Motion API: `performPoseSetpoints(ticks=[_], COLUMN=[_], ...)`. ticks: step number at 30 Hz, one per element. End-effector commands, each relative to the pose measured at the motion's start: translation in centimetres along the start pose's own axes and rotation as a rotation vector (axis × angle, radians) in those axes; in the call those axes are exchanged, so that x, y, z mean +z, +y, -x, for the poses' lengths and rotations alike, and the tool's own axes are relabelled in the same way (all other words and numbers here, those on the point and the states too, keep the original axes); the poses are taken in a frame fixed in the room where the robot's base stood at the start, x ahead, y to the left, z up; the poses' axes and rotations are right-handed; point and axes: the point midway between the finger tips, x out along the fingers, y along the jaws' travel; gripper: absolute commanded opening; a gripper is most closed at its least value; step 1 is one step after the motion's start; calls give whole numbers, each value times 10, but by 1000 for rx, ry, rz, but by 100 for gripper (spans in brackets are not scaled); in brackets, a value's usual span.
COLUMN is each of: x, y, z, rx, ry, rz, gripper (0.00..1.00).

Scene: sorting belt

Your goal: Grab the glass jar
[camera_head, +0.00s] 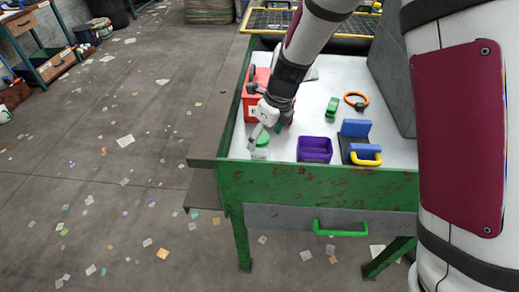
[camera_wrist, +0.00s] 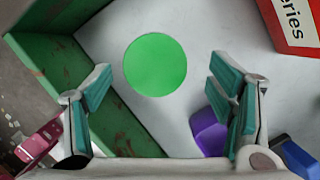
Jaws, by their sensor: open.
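The glass jar (camera_head: 261,153) stands upright near the front left corner of the table in the head view. Its round green lid (camera_wrist: 155,64) shows from above in the wrist view, and the glass below the lid is hidden there. My gripper (camera_head: 265,128) is above the jar in the head view. In the wrist view my gripper (camera_wrist: 160,92) is open, with its teal-padded fingers left and right of the lid's line. Nothing is between the fingers, and I cannot tell how far above the lid they are.
A purple bin (camera_head: 314,149) stands right of the jar. A red box (camera_head: 257,96) is behind it. A blue thing with a yellow handle (camera_head: 361,148), a green object (camera_head: 332,108) and an orange ring (camera_head: 356,101) lie farther right. A raised green table edge (camera_wrist: 52,62) runs close by the jar.

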Motion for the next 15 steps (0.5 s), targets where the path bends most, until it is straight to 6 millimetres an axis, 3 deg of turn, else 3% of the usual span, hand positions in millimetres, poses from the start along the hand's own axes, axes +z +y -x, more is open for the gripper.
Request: performPoseSetpoints(ticks=[10,15], x=[0,2], y=[2,5], z=[-30,-55], rx=[1,1], ry=[1,1], rz=[1,1], gripper=[76,76])
